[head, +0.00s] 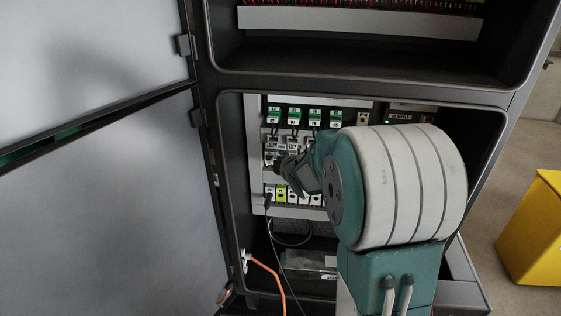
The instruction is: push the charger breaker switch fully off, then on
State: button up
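My gripper (279,165) is small and dark in the head view. It reaches into the open lower bay of the cabinet, at the left part of the panel, with its tip at or very near a white breaker row (272,145). I cannot tell whether it touches a switch, or whether its fingers are open or shut. Labels are too small to read, so I cannot tell which breaker is the charger breaker or how its lever stands. My arm hides the right part of the breaker rows.
Green relays (294,115) line the panel above the breakers, and white and yellow-green terminals (281,194) lie below. Grey doors (100,210) stand open at left. An orange cable (268,272) hangs at the bay's lower left. A yellow box (535,230) stands on the floor at right.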

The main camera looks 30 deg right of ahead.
jog(key=v, duration=1)
jog(key=shift+s+a, duration=0.1)
jog(key=shift+a, duration=0.05)
jog(key=s+a+m+g, duration=0.2)
jog(key=s+a+m, duration=0.2)
jog(key=s, duration=0.3)
jog(key=s+a+m+g+y, duration=0.1)
jog(key=s+a+m+g, duration=0.2)
jog(key=s+a+m, duration=0.2)
jog(key=s+a+r+m+g+y, duration=0.1)
jog(key=s+a+m, duration=0.4)
jog(key=s, duration=0.6)
jog(key=shift+s+a+g, duration=0.25)
jog(key=shift+a+g, duration=0.2)
jog(key=shift+g, duration=0.25)
jog(key=shift+d, duration=0.15)
